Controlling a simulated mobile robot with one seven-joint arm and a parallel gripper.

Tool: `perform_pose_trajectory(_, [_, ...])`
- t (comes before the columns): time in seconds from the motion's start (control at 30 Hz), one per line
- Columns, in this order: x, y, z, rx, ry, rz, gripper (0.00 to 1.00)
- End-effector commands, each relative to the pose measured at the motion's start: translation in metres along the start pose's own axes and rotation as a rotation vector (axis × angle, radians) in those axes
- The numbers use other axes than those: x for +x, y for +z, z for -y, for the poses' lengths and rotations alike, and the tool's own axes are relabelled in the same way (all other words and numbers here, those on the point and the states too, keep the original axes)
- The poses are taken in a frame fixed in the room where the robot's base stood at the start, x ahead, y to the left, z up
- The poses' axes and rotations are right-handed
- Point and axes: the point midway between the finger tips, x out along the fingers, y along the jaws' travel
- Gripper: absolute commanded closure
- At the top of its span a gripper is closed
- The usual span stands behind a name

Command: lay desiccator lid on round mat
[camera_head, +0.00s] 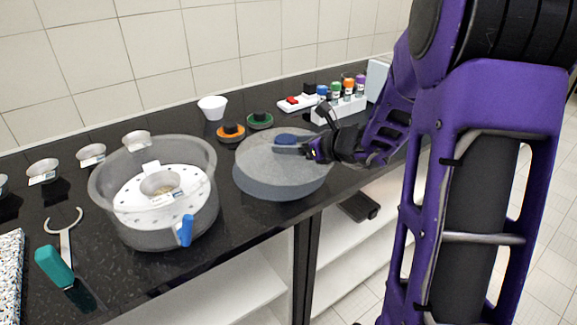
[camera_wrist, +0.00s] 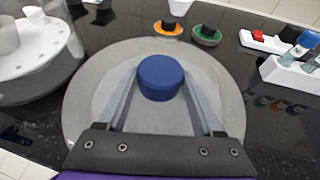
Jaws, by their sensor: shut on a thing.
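The desiccator lid (camera_head: 262,165) is a wide, grey, translucent disc with a blue knob (camera_head: 285,138) on top. It is over the counter, right of the desiccator bowl, and looks about level. In the wrist view the lid (camera_wrist: 100,95) fills the middle, with its blue knob (camera_wrist: 160,78) between my fingers. My gripper (camera_head: 292,147) is shut on the knob from the right. I cannot make out the round mat; it may be hidden under the lid. I cannot tell whether the lid's underside touches anything.
The open desiccator bowl (camera_head: 150,228) with a white perforated plate stands left. Behind the lid are an orange-ringed item (camera_head: 230,132), a green-ringed item (camera_head: 260,120) and a white cup (camera_head: 212,107). A vial rack (camera_head: 340,108) stands back right. The counter's front edge is close to the lid.

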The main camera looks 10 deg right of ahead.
Motion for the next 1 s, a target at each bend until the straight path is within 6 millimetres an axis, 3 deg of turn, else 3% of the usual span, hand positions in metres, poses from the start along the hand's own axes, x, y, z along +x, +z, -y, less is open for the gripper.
perform_pose_trajectory(0.47, [0.020, -0.048, 0.000, 0.000, 0.001, 0.001, 1.00])
perform_pose_trajectory(0.87, [0.022, -0.053, 0.000, -0.003, 0.000, 0.003, 1.00])
perform_pose_trajectory(0.9, [0.022, -0.052, 0.000, -0.002, 0.000, 0.000, 0.25])
perform_pose_trajectory(1.0, [0.022, -0.052, 0.000, -0.002, 0.000, 0.000, 0.07])
